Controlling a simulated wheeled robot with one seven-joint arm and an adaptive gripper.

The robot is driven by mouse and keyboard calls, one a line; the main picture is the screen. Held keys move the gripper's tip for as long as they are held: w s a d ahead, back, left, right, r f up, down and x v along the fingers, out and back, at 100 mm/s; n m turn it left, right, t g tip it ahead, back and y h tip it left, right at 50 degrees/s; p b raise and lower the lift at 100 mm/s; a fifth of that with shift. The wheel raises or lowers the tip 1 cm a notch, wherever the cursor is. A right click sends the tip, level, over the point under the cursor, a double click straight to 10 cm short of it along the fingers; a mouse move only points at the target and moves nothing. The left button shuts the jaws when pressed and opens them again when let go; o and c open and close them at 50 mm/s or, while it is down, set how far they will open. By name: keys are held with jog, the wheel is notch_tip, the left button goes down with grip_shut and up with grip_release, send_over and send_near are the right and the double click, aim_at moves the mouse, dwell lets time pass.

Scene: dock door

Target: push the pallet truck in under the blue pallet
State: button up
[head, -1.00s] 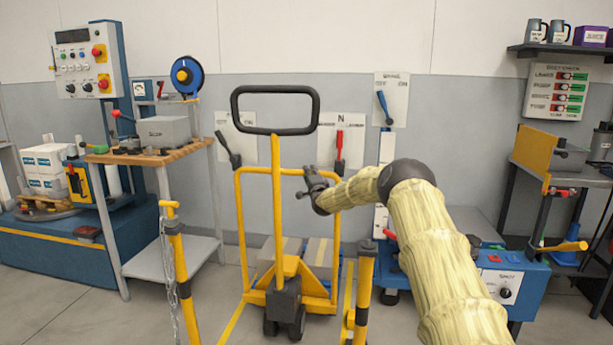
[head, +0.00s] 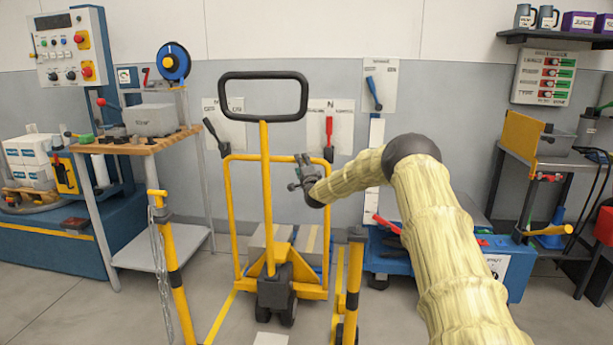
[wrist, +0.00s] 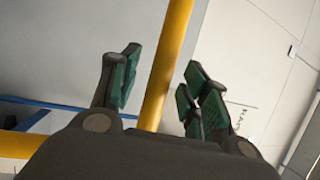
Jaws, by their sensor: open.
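The yellow pallet truck (head: 264,190) stands upright in the head view, its black loop handle (head: 263,118) on top and its dark wheels (head: 277,300) on the floor.
A yellow post with a chain (head: 170,260) stands left of the truck, and another yellow post (head: 352,285) stands right. A wooden-topped bench (head: 140,142) is at left, a blue machine (head: 400,260) at right. Yellow lines (head: 222,318) mark the floor.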

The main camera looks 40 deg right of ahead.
jog(key=v, duration=0.8)
jog(key=shift+s, duration=0.2)
jog(key=shift+f, duration=0.1)
